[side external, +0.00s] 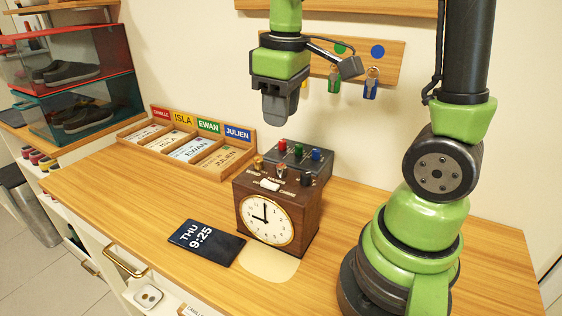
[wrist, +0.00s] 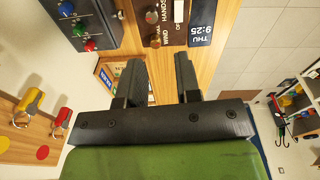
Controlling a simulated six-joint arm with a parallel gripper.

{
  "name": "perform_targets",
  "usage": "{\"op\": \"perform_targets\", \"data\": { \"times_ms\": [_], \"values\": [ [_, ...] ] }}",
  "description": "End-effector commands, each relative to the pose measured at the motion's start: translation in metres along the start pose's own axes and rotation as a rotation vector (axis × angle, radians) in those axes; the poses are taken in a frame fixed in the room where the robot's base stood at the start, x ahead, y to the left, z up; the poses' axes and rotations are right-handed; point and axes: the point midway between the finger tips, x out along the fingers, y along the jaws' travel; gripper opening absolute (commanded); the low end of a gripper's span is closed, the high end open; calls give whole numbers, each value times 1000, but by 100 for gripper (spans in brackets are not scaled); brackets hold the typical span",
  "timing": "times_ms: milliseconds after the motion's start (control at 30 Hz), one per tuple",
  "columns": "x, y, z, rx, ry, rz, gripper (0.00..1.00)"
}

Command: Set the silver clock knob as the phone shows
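A dark brown wooden clock (side external: 278,215) stands on the table, its white dial showing about nine o'clock. Its top carries several small knobs and a white switch (side external: 270,184), with labels such as WIND and HANDS. The middle knob (side external: 281,172) looks metallic; its exact colour is too small to tell. A black phone (side external: 206,243) lies flat left of the clock and reads THU 9:25; it also shows in the wrist view (wrist: 201,22). My gripper (side external: 277,112) is above and behind the clock, touching nothing. In the wrist view, its fingers (wrist: 158,78) are apart and empty.
A grey box (side external: 299,160) with red, green and blue knobs stands just behind the clock. A wooden tray of name cards (side external: 190,150) is at the back left. Keys (side external: 371,85) hang on a wall board. The table's front left is clear.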

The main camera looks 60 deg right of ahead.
Motion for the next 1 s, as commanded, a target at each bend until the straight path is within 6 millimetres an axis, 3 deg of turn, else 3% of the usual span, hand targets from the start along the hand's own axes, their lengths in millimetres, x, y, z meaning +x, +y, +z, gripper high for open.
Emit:
{"op": "perform_targets", "data": {
  "times_ms": [333,700,1000],
  "values": [
    [32,11,-4,-64,-79,4,31],
    [95,11,1,-63,-78,3,31],
    [114,11,2,-61,-72,4,31]
  ]
}}
